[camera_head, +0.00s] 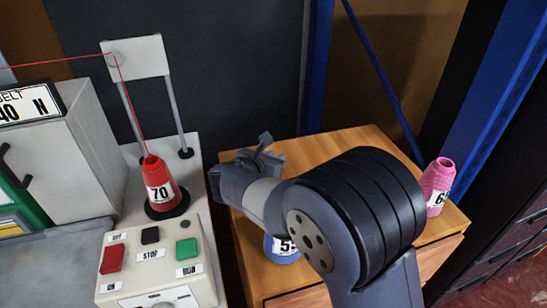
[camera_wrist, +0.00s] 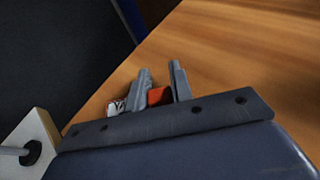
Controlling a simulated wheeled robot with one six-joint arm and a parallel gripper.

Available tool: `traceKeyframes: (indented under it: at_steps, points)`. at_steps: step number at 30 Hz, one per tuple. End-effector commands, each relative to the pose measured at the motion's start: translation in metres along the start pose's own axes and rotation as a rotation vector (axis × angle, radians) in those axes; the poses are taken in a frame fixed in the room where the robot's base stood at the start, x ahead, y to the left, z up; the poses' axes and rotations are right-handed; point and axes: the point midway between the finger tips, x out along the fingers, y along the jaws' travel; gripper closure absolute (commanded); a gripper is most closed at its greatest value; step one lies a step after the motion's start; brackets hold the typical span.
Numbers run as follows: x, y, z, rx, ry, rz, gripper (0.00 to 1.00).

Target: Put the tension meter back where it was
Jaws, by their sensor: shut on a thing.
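My gripper (camera_wrist: 163,82) is shut on a small orange-red thing (camera_wrist: 159,96), which I take to be the tension meter. Only a small part of it shows between the two grey fingers. A small white and dark piece (camera_wrist: 117,106) shows just left of the fingers; I cannot tell whether it belongs to the held thing. In the head view my gripper (camera_head: 262,150) is above the back left of the wooden cabinet top (camera_head: 335,145). The held thing is hidden there by my gripper and arm.
A blue cone (camera_head: 281,249) is partly hidden behind my arm. A pink cone (camera_head: 438,186) stands at the cabinet's right. Left, a red cone (camera_head: 159,183) feeds thread to a white guide plate (camera_head: 135,57), behind a button panel (camera_head: 155,262). The cabinet's back middle is clear.

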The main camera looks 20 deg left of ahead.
Motion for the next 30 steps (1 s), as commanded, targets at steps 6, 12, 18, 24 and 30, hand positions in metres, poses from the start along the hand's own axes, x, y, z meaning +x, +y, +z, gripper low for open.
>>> traceKeyframes:
  at_steps: [6,12,18,24,30]
  points:
    - [0.001,0.0,-0.002,-0.001,0.0,0.0,0.68]
    - [0.001,0.0,-0.002,0.0,0.0,0.0,0.57]
    - [0.0,0.0,0.0,0.0,0.0,0.0,0.57]
    - [-0.023,0.001,0.002,-0.001,-0.001,0.004,0.57]
    - [-0.068,0.001,0.002,-0.002,0.0,0.005,0.57]
